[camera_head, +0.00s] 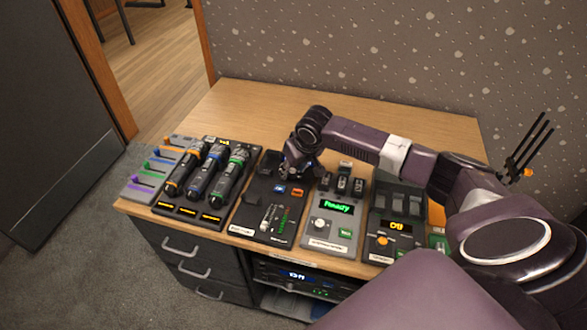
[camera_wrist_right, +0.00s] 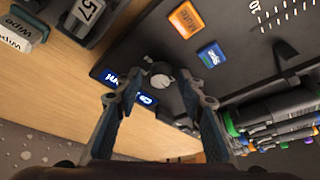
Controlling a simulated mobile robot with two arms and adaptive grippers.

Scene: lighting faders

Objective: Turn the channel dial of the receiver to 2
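A black control panel (camera_head: 256,208) on the desk has a fader, an orange button and a blue button. In the right wrist view, a small round grey dial (camera_wrist_right: 160,78) sits at this panel's far end, beside a blue-lit display (camera_wrist_right: 125,82) that is partly covered by a finger. I cannot read a channel number there. My right gripper (camera_head: 300,168) reaches down over the back of the panel in the head view. In the wrist view its two fingers (camera_wrist_right: 160,84) are apart, one on each side of the dial; contact cannot be told. My left gripper is not in view.
A grey unit (camera_head: 330,232) with a green display and a dark unit (camera_head: 398,240) with an orange display are close on the right. The desk's back (camera_head: 250,105) is clear. A wall rises behind.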

